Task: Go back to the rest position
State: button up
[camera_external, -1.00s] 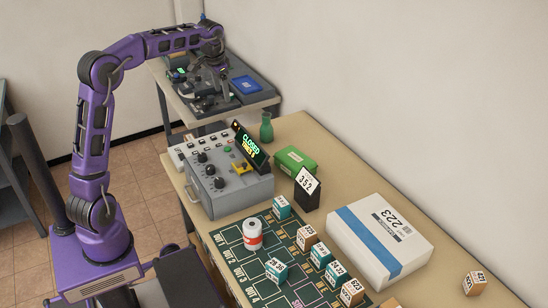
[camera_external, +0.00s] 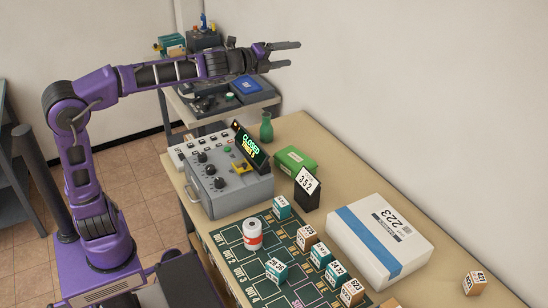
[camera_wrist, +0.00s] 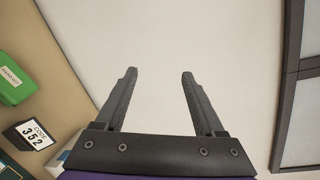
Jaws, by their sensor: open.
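My gripper (camera_external: 287,54) is open and empty at the end of my purple arm. In the external view it is held up in the air and points right, above and in front of the back side table with its devices. In the wrist view the two dark fingers (camera_wrist: 158,95) stand apart with only pale wall between them. Nothing touches the fingers.
The long table (camera_external: 302,124) holds a grey control box (camera_external: 232,190), a green box (camera_external: 296,160), a 352 code sign (camera_external: 307,188), a white parcel (camera_external: 380,240) and several small cubes on a dark mat (camera_external: 228,236). The back table (camera_external: 265,104) carries devices. A wall rises at the right.

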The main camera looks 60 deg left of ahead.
jog(key=s+f+n+g+p, duration=0.1)
jog(key=s+f+n+g, duration=0.2)
jog(key=s+f+n, duration=0.4)
jog(key=s+f+n+g+h+p, duration=0.1)
jog(key=s+f+n+g, duration=0.3)
jog(key=s, duration=1.3)
jog(key=s+d+f+n+g+h+p, duration=0.1)
jog(key=s+f+n+g+p, duration=0.2)
jog(key=s+f+n, duration=0.6)
jog(key=s+n, duration=0.1)
jog(key=s, duration=0.2)
jog(key=shift+s+f+n+g, duration=0.3)
